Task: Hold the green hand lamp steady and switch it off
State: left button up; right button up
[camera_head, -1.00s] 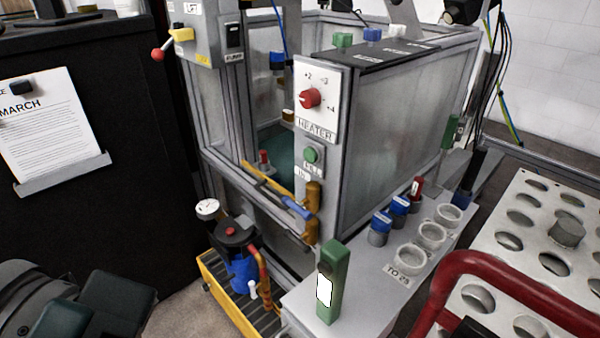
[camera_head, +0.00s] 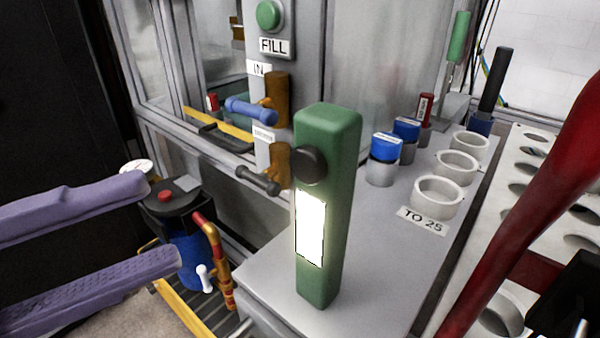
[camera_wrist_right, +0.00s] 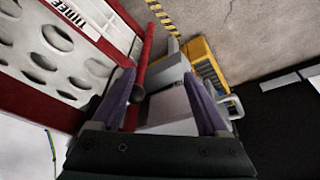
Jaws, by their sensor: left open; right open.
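The green hand lamp (camera_head: 343,225) stands upright on a grey shelf (camera_head: 265,287) in the middle of the head view. Its white panel (camera_head: 309,228) glows, and a round black knob (camera_head: 310,165) sits above the panel. My left gripper (camera_head: 160,223) is open, its two purple fingers pointing at the lamp from the left, apart from it and with nothing between them. My right gripper (camera_wrist_right: 159,76) shows in the right wrist view with its purple fingers apart. I cannot clearly make out the lamp in that view.
A red rail (camera_head: 530,190) crosses the right side, in front of a white rack (camera_head: 509,208) with round holes. Blue-capped containers (camera_head: 383,147) and white rings (camera_head: 437,194) stand behind the lamp. Valve handles (camera_head: 258,181) stick out left of it. A blue pump (camera_head: 187,260) stands lower left.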

jog(key=w+a+n+t+y, duration=0.2)
jog(key=w+a+n+y, duration=0.2)
jog(key=w+a+n, duration=0.4)
jog(key=w+r+n+t, duration=0.5)
jog(key=w+n+t, duration=0.1)
jog(key=n, duration=0.2)
jog(key=n+y, duration=0.8)
jog(key=n, duration=1.1)
send_near(295, 192)
jog(key=shift+w+a+f+t, duration=0.2)
jog(key=shift+w+f, duration=0.15)
jog(key=shift+f, duration=0.2)
jog(key=shift+w+a+f+t, duration=0.2)
jog(key=shift+w+f, duration=0.15)
jog(key=shift+f, duration=0.25)
jog(key=n, duration=0.3)
jog(key=w+d+n+g+y, duration=0.1)
jog(key=n, duration=0.2)
jog(key=w+n+g+y, duration=0.1)
jog(key=n, duration=0.2)
jog(key=shift+d+f, duration=0.15)
jog(key=shift+w, duration=0.15)
jog(key=x, duration=0.9)
jog(key=shift+a, duration=0.35)
